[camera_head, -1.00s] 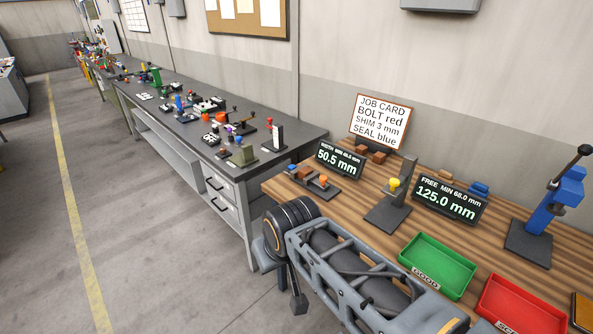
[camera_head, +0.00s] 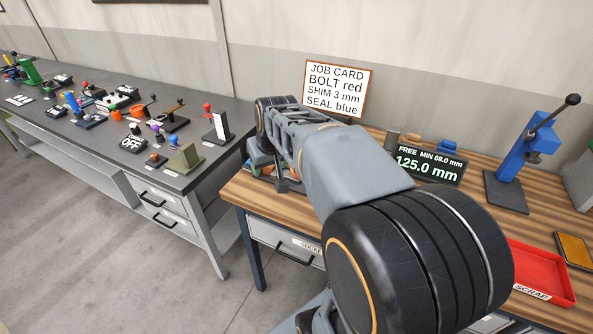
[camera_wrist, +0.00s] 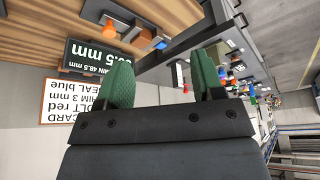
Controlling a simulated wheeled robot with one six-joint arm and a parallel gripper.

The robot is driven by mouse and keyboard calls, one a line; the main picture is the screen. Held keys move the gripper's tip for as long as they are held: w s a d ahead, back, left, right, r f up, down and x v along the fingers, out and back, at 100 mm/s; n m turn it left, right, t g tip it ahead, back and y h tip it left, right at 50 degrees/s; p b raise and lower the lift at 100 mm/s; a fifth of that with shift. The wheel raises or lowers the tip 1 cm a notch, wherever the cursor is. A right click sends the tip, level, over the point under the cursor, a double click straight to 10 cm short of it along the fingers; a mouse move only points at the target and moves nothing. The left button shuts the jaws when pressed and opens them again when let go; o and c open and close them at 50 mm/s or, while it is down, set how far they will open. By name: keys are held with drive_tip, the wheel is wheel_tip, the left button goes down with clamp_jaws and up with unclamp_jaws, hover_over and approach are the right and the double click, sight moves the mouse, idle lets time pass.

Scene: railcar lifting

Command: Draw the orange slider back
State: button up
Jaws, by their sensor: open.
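The orange slider (camera_wrist: 110,28) shows in the wrist view as a small orange block on a dark grey fixture (camera_wrist: 123,13) on the wooden bench. The picture there is upside down. My gripper (camera_wrist: 163,78) has two green ribbed fingers standing well apart, with nothing between them. The slider lies beyond the fingers, near the left one in the picture, and is not touched. In the head view my arm covers most of the fixture, so the slider cannot be made out clearly there.
A width display (camera_wrist: 92,60) and the job card (camera_head: 337,89) stand behind the fixture. The free-length display (camera_head: 429,164), blue lever press (camera_head: 518,155) and red scrap tray (camera_head: 541,275) are farther right. A grey bench (camera_head: 186,178) with several devices is at left, across a gap.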

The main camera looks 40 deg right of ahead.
drive_tip(key=m+b, duration=0.2)
approach(288, 171)
drive_tip(key=shift+h, duration=0.3)
drive_tip(key=f, duration=0.2)
drive_tip(key=d+f+p, duration=0.1)
drive_tip(key=f, duration=0.1)
drive_tip(key=shift+s+f, duration=0.1)
drive_tip(key=shift+f, duration=0.2)
drive_tip(key=shift+c, duration=0.3)
clamp_jaws()
